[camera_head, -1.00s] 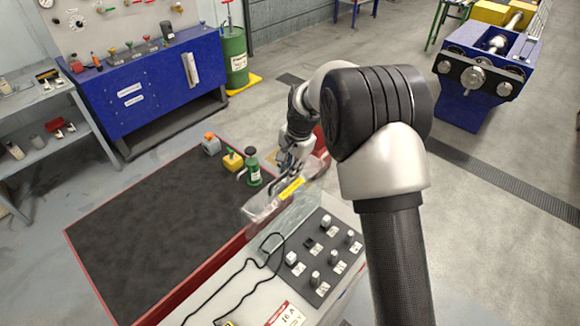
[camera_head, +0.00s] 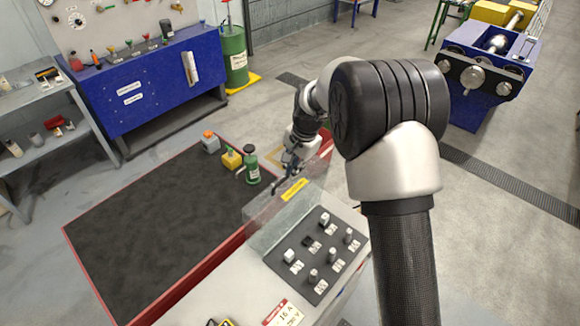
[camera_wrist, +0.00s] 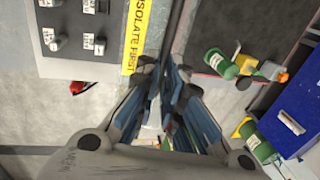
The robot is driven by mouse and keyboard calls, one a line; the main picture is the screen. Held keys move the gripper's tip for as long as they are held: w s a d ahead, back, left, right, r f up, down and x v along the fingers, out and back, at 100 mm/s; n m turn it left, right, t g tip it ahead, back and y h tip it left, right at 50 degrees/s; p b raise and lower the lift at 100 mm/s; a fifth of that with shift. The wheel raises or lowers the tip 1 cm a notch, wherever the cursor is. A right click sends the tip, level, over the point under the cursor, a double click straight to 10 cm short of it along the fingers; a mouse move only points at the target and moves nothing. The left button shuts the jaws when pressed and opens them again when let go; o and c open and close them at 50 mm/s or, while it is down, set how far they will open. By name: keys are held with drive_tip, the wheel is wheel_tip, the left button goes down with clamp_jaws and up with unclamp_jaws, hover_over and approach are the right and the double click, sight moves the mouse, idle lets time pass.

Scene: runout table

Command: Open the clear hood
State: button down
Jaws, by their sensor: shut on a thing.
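The clear hood (camera_head: 262,214) stands raised on edge along the border between the control box and the dark mat, with a yellow label (camera_head: 293,190) near its upper edge. Below it, the panel of switches and knobs (camera_head: 318,255) shows uncovered. My gripper (camera_head: 281,186) is at the hood's upper edge beside the label, shut on the hood. In the wrist view my fingers (camera_wrist: 165,72) close just right of the yellow label (camera_wrist: 136,38); the exact grip is hard to make out. Part of the switch panel (camera_wrist: 74,42) shows at the upper left.
The dark mat (camera_head: 150,230) is otherwise clear. A blue bench (camera_head: 150,90) stands behind.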

sight(303, 187)
drive_tip(key=c, duration=2.4)
unclamp_jaws()
drive_tip(key=s+d+b, duration=0.1)
drive_tip(key=s+d, duration=0.1)
drive_tip(key=shift+s+d+y, duration=0.25)
drive_tip(key=shift+s+y, duration=0.05)
drive_tip(key=c, duration=2.1)
unclamp_jaws()
drive_tip(key=shift+w+a+f, duration=0.1)
drive_tip(key=shift+w+a, duration=0.35)
drive_tip(key=shift+w, duration=0.05)
drive_tip(key=shift+o, duration=2)
drive_tip(key=shift+s+d, duration=0.2)
drive_tip(key=shift+w+a, duration=0.15)
drive_tip(key=v, duration=1.2)
